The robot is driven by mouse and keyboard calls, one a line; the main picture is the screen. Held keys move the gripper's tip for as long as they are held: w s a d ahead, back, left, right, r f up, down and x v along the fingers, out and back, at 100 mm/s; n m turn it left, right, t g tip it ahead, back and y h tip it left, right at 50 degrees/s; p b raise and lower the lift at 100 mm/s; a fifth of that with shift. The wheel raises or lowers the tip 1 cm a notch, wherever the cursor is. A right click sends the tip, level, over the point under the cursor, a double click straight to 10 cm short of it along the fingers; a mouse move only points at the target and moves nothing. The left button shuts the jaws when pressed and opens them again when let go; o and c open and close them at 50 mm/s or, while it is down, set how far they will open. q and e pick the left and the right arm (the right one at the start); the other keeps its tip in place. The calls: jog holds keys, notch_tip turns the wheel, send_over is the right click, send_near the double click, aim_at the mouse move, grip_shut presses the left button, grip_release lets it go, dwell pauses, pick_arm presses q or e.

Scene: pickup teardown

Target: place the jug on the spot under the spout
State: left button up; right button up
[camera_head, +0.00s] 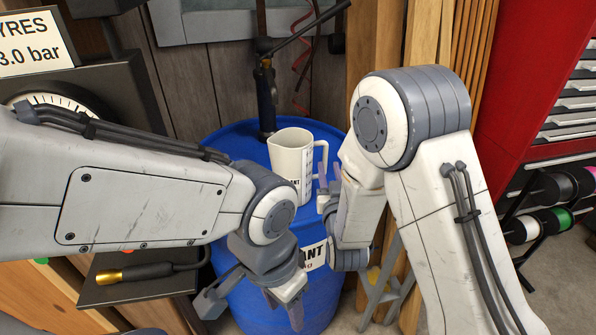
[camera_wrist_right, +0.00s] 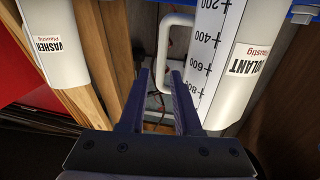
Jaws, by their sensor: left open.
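The jug (camera_head: 291,165) is white, with a side handle and printed scale. It stands upright on the blue drum (camera_head: 226,140) in the head view. In the right wrist view the jug (camera_wrist_right: 240,60) appears upside down, its handle (camera_wrist_right: 163,60) near the middle. My right gripper (camera_head: 328,190) is beside the handle. In the wrist view its fingers (camera_wrist_right: 160,74) are apart, with the handle's bar between their tips; contact cannot be told. My left gripper (camera_head: 254,303) is open and empty, low before the drum. A black pump-like fitting (camera_head: 265,95) rises behind the jug; the spot cannot be made out.
A white container labelled WASHER (camera_wrist_right: 52,45) shows at left in the right wrist view. A tyre gauge (camera_head: 60,110) stands at left, a red cabinet (camera_head: 520,90) at right. A black shelf (camera_head: 140,283) is beside the drum. Wooden planks (camera_head: 395,40) stand behind.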

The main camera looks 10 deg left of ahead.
aim_at(326, 157)
jog(key=w, duration=0.3)
jog(key=shift+w+a+p, duration=0.3)
jog(key=shift+w, duration=0.05)
jog(key=w+p, duration=0.1)
jog(key=w, duration=0.1)
jog(key=w+a, duration=0.1)
jog(key=w, duration=0.1)
jog(key=shift+w+r+p, duration=0.2)
jog(key=shift+w+p, duration=0.15)
jog(key=shift+p, duration=0.05)
jog(key=shift+w, duration=0.3)
grip_shut()
dwell(0.5)
